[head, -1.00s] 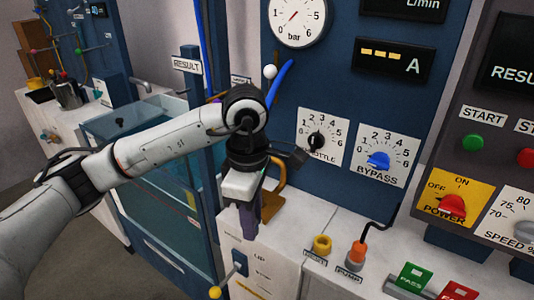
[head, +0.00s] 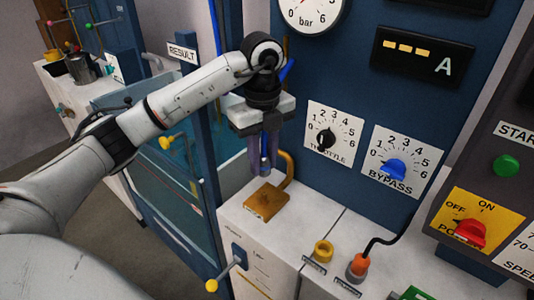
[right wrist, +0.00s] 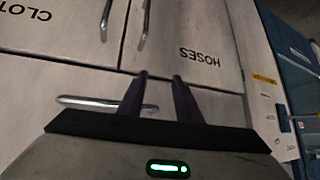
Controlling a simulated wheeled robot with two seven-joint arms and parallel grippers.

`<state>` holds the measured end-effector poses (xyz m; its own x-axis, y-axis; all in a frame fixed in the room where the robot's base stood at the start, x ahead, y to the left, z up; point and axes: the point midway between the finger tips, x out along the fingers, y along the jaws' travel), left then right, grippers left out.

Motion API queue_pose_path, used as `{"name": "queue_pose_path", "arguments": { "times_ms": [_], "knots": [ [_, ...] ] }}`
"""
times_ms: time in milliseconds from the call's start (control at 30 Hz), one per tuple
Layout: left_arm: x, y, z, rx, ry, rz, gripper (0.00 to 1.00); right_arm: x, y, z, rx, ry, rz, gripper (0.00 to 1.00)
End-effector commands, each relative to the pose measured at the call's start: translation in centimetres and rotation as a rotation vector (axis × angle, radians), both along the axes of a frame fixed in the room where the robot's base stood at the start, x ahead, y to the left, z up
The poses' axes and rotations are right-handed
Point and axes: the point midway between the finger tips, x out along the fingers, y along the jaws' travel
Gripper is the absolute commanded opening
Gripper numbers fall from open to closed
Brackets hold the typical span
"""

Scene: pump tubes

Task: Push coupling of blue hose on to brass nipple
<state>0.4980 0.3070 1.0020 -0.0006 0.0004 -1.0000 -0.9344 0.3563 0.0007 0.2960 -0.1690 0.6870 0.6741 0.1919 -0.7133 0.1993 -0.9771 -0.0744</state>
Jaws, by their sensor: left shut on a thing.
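My left gripper (head: 265,160) points down, its fingers shut on a small blue piece (head: 265,165), apparently the coupling of the blue hose. It hangs above and slightly behind the brass-coloured block (head: 266,203) on the white bench top. A bent brass pipe (head: 288,168) rises behind the block. A short stretch of blue hose (head: 287,70) shows beside my left wrist. I cannot make out the brass nipple itself or whether the coupling touches it. My right gripper (right wrist: 160,77) is open and empty in the right wrist view, in front of white cabinet doors.
The blue panel with throttle knob (head: 325,138) and bypass knob (head: 393,170) rises behind. A glass-sided tank (head: 180,185) is left.

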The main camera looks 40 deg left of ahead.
Motion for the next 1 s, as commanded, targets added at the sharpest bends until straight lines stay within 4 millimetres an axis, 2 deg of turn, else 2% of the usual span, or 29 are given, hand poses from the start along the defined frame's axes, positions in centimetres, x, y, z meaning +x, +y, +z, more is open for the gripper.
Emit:
{"name": "queue_pose_path", "arguments": {
  "times_ms": [567,1000],
  "knots": [
    [0.1,0.1,-0.4,-0.001,-0.001,0.024,0.0,-0.1,0.0,-0.4,0.0,0.001,0.0,0.31],
    [0.1,0.1,-4.2,0.0,-0.001,0.023,0.0,-0.1,0.0,-2.8,0.0,0.001,0.0,0.31]
  ]
}}
